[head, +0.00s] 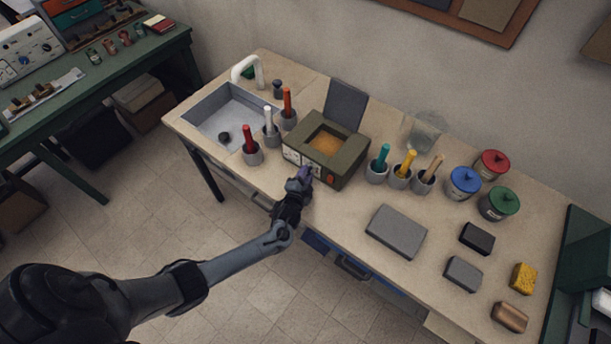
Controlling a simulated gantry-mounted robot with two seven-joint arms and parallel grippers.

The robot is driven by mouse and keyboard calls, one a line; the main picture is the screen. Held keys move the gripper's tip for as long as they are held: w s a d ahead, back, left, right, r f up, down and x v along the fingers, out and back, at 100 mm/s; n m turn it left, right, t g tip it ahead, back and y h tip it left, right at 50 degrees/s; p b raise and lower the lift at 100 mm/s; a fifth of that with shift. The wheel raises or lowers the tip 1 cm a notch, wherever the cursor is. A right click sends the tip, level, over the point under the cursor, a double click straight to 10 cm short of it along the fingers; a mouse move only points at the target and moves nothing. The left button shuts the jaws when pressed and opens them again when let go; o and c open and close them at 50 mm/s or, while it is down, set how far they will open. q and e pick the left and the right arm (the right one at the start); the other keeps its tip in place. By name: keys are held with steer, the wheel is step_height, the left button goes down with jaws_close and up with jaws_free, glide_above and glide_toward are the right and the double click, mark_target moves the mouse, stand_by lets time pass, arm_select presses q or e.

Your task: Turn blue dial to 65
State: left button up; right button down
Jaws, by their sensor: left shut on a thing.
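An olive-green box (350,160) with its dark lid (345,105) raised stands near the middle of the bench. Its opening shows an orange-brown inside. Its front face has a white panel (291,156) on the left and an orange-red control (330,179) on the right. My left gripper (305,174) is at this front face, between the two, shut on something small. Its fingers cover the spot, where a bluish-purple tint shows; I take this to be the blue dial. The dial's marks and setting cannot be read. My right gripper is not in view.
Grey cups with red, white and orange-handled tools (251,145) stand left of the box by a sink (225,112). Cups with teal, yellow and tan handles (403,168) stand right. Lidded jars (464,183), a grey block (396,232) and smaller blocks lie farther right.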

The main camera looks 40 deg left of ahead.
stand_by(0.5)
arm_select(q)
steer(key=o, duration=1.1)
steer(key=shift+c, duration=0.2)
steer(key=shift+s+d+r, duration=0.15)
steer(key=shift+s+d, duration=0.1)
steer(key=shift+s, duration=0.3)
steer(key=p+v, duration=0.1)
steer(key=v, duration=0.8)
steer(key=shift+s, duration=0.25)
